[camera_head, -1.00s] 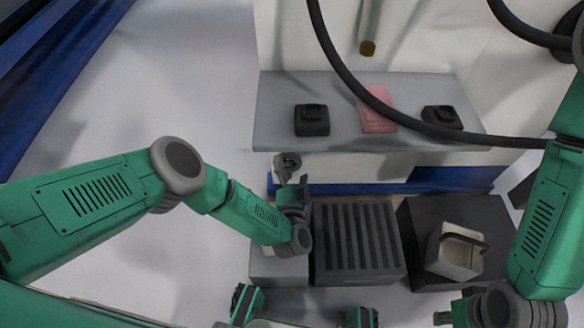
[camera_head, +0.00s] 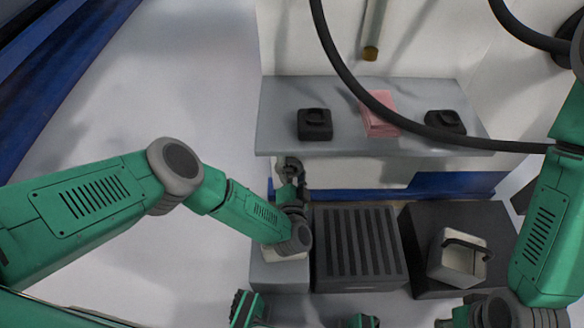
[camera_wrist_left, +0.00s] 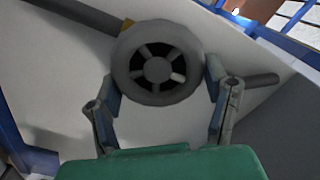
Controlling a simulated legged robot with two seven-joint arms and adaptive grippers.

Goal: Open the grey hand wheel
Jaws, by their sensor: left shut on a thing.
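In the head view my left gripper (camera_head: 290,184) is below the shelf's front left corner, where the wheel is hard to tell from the fingers. My right gripper (camera_head: 442,322) is at the bottom right edge, mostly cut off, so its jaws cannot be judged.
A grey shelf (camera_head: 350,98) above holds two black devices (camera_head: 315,124) (camera_head: 446,121) and a pink stack (camera_head: 377,119). Below are a dark slatted crate (camera_head: 358,250) and a pale bucket (camera_head: 455,264) on a dark box (camera_head: 420,215). A black hose (camera_head: 345,72) hangs across the shelf.

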